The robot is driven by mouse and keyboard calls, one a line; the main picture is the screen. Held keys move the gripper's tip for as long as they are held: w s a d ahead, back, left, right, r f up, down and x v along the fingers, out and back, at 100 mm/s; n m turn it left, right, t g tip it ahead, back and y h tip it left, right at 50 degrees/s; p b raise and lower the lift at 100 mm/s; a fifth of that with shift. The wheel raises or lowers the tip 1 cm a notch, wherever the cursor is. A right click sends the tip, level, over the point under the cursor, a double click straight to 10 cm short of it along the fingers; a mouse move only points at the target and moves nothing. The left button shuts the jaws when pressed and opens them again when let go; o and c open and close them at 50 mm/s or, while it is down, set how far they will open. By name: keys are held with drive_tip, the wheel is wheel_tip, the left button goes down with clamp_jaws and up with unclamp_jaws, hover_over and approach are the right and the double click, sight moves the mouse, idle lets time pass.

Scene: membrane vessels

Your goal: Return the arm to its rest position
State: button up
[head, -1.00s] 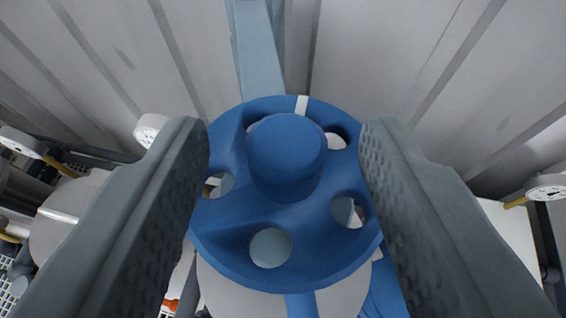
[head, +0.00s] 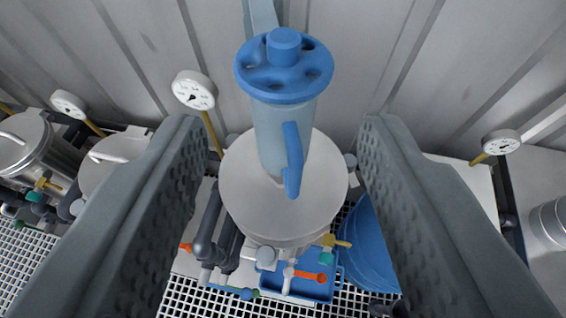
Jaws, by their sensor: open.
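My gripper (head: 283,150) is open and empty, with one grey textured finger at each side of the head view. Between and beyond the fingers stands a blue handwheel (head: 284,68) with a round hub and several holes. It tops a grey-blue column (head: 270,125) with a blue lever on its side. The column stands on the light round lid of a vessel (head: 245,195). The fingers appear apart from the wheel. The arm's rest position is not marked in view.
Gauges stand at left (head: 194,91) and right (head: 501,142). Other lidded vessels (head: 25,140) are at far left. A blue tub (head: 368,245) and a blue tray (head: 300,285) sit low by pipes with orange handles. A ribbed grey wall (head: 400,50) is behind; white grating (head: 190,300) lies below.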

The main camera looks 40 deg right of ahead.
idle(0.4)
drive_tip(key=s+a+f+n+t+y, duration=0.3)
drive_tip(key=s+a+f+n+y, duration=0.1)
drive_tip(key=s+f, duration=0.7)
drive_tip(key=s+a+f+n+t+y, duration=0.4)
drive_tip(key=s+a+f, duration=0.2)
drive_tip(key=s+f, duration=0.5)
drive_tip(key=shift+s+a+f+y, duration=0.2)
drive_tip(key=shift+s+y, duration=0.1)
drive_tip(key=shift+y, duration=0.1)
